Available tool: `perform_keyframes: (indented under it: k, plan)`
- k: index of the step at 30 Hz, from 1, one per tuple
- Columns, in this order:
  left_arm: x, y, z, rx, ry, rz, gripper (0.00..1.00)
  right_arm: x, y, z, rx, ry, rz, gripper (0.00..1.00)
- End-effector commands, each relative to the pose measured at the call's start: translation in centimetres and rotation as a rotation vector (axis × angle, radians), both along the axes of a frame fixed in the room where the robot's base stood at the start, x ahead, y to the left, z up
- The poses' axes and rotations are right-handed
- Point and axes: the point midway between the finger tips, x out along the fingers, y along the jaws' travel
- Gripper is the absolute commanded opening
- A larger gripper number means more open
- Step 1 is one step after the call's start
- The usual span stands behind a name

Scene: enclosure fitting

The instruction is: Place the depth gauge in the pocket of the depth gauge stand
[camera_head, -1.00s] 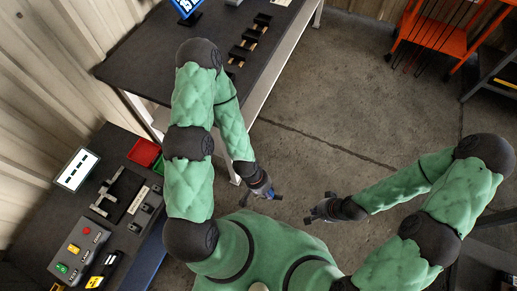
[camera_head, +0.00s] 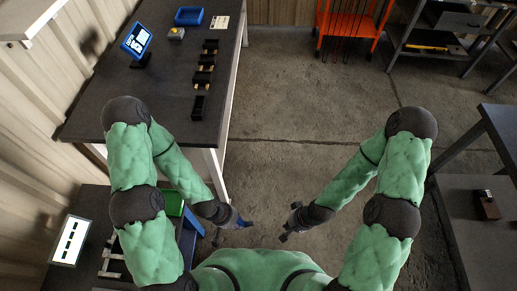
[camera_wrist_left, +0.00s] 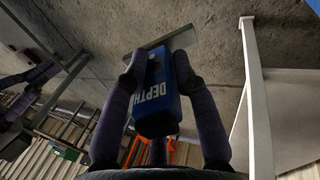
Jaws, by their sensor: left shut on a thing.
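The depth gauge (camera_wrist_left: 158,100) is a blue block with white DEPTH lettering and a flat grey bar across its far end. My left gripper (camera_wrist_left: 160,85) is shut on it, with one dark finger on each side. In the head view the left gripper (camera_head: 240,223) is low in the middle, over the floor, with a small blue bit of the gauge (camera_head: 246,224) showing. My right gripper (camera_head: 288,224) is opposite it, apart from it, and looks open and empty. I cannot tell which thing is the depth gauge stand; several small black holders (camera_head: 205,75) stand in a row on the dark table.
A lower bench with a white panel (camera_head: 70,241) is at lower left. A brown block (camera_head: 487,205) sits on the right table.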

Motion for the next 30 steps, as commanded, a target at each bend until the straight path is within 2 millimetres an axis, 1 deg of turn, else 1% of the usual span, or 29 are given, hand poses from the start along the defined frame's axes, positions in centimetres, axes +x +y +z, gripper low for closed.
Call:
perform_keyframes:
  k: [2,5,9,14,18,21,27,30]
  plan:
    - [0.9,-0.2,-0.2,0.01,-0.031,-0.002,0.0,0.0,0.0,-0.1,0.0,0.001,0.0,0.0]
    - [2.8,-0.7,-0.6,0.032,-0.104,-0.002,0.0,0.0,0.0,-0.3,0.0,0.001,0.0,0.0]
    - [6.5,-1.6,-0.9,0.081,-0.253,-0.002,0.0,0.0,0.0,-0.8,0.0,0.001,0.0,0.0]
    - [10.3,-2.7,-0.7,0.14,-0.429,-0.002,0.0,0.0,0.0,-1.2,0.0,0.001,0.0,0.0]
    - [13.1,-3.7,0.0,0.193,-0.58,0.0,0.0,-0.1,0.0,-1.5,0.0,0.001,0.0,0.0]
    - [14.8,-4.5,0.7,0.23,-0.686,0.002,0.0,-0.1,0.0,-1.8,0.0,0.001,0.0,0.0]
    - [17.2,-6.1,3.0,0.313,-0.919,0.009,0.0,0.0,0.0,-2.4,0.0,0.001,0.0,0.0]
    - [17.8,-6.8,4.4,0.357,-1.035,0.017,0.0,-0.1,0.0,-2.7,0.0,0.001,0.0,0.0]
